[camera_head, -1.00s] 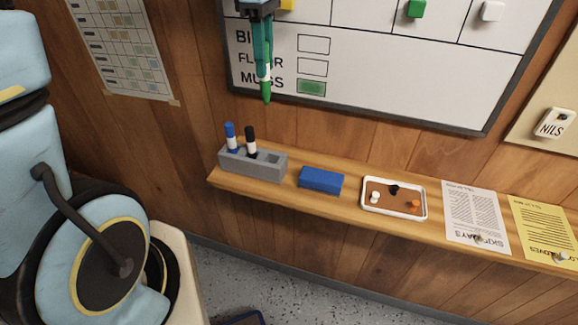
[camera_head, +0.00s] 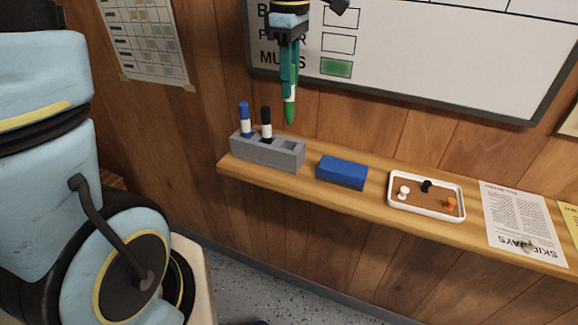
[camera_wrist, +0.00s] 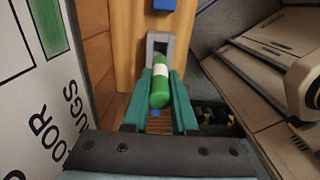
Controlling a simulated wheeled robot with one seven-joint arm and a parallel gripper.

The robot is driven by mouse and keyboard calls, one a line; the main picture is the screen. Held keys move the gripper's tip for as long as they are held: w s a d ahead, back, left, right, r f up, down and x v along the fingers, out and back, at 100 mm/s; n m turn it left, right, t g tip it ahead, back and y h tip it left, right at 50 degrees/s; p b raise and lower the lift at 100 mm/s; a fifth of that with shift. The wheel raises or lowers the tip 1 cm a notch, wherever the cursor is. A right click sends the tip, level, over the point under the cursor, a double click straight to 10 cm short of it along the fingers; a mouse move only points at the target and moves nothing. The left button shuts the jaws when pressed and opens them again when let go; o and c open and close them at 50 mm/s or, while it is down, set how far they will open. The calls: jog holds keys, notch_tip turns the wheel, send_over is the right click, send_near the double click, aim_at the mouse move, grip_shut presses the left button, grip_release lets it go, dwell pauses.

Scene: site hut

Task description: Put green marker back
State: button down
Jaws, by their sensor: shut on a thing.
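My gripper (camera_head: 289,85) is shut on the green marker (camera_head: 290,108), which hangs upright below the fingers, above the right end of the grey marker holder (camera_head: 265,152). In the wrist view the green marker (camera_wrist: 160,85) with its white band lies between the teal fingers (camera_wrist: 160,100), pointing at the holder (camera_wrist: 160,45). The holder stands on the wooden shelf. A blue marker (camera_head: 245,118) and a black marker (camera_head: 266,122) stand in its left and middle slots; the right slot looks empty. The green marker's tip is apart from the holder.
On the shelf (camera_head: 375,212), a blue eraser (camera_head: 342,172), a white-rimmed tray (camera_head: 400,208) with pins, and paper sheets lie right of the holder. A whiteboard (camera_head: 440,60) hangs on the wall just behind my gripper. A printed chart (camera_head: 145,35) hangs left.

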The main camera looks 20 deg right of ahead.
aim_at(290, 115)
notch_tip(290, 115, down, 10)
jog(key=shift+p, duration=1.1)
jog(key=shift+f, duration=0.15)
jog(key=c, duration=0.7)
grip_release()
notch_tip(290, 115, up, 12)
jog(key=shift+r+b, duration=0.2)
jog(key=shift+b, duration=0.75)
jog(key=a+f+m, duration=0.3)
jog(key=a, duration=0.5)
jog(key=w+a+f+m+t, duration=0.1)
jog(key=a+f+m, duration=0.3)
jog(key=a, duration=0.5)
jog(key=a+f+m, duration=0.3)
jog(key=a+f, duration=0.1)
jog(key=a, duration=0.4)
jog(key=shift+w+a+f+m+t, duration=0.15)
jog(key=shift+a+f+m+t, duration=0.1)
jog(key=shift+m+t, duration=0.05)
